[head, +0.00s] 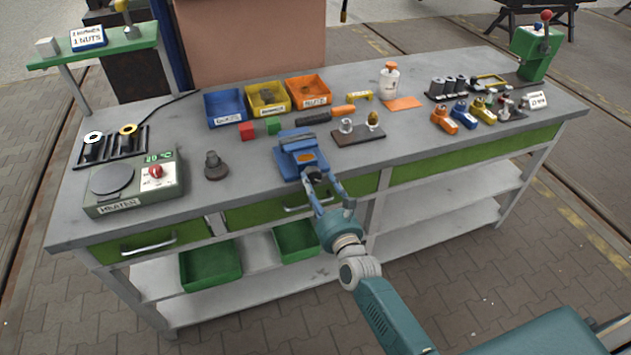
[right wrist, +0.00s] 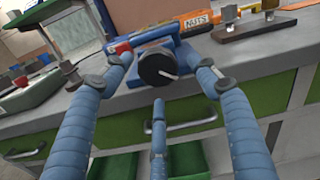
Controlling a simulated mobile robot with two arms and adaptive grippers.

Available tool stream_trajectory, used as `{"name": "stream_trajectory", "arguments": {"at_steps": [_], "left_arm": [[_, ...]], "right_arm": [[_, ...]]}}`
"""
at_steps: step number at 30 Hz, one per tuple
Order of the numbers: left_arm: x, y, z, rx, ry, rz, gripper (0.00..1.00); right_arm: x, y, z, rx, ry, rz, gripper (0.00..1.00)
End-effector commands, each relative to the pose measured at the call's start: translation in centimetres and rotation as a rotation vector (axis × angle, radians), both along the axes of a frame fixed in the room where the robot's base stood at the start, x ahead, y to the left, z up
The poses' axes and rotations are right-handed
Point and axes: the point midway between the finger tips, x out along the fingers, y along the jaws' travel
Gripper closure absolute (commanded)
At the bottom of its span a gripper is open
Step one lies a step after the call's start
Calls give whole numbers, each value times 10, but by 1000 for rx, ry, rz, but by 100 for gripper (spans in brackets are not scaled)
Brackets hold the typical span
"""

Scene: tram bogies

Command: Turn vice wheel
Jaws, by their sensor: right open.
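The blue vice (head: 299,156) stands at the front edge of the grey workbench, left of its middle. My right gripper (head: 327,187) reaches up to the vice front from below. In the right wrist view the fingers of my right gripper (right wrist: 160,80) are spread to either side of the wheel, with a third finger below it. The gripper is open and empty. In the head view the wheel is mostly hidden by the fingers. My left gripper is not in view.
The workbench (head: 250,195) holds a heater (head: 130,183) at left, blue (head: 224,108), yellow (head: 268,97) and orange (head: 309,92) bins behind the vice, and a dark plate (head: 358,133) to its right. A drawer handle (right wrist: 182,124) lies below the wheel.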

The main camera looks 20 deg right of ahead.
Motion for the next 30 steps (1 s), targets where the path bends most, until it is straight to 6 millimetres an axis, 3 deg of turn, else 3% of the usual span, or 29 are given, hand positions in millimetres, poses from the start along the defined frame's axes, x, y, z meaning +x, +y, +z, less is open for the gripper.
{"name": "stream_trajectory", "arguments": {"at_steps": [4, 13, 20, 30], "left_arm": [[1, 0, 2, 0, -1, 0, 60], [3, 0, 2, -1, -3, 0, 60], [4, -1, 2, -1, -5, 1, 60], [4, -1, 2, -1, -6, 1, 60]], "right_arm": [[11, 1, 0, 1, 0, 0, 40], [12, 1, 0, 0, 0, 0, 40], [12, 0, -1, 0, 2, 0, 84], [11, -1, -3, -3, 6, 0, 84]]}}
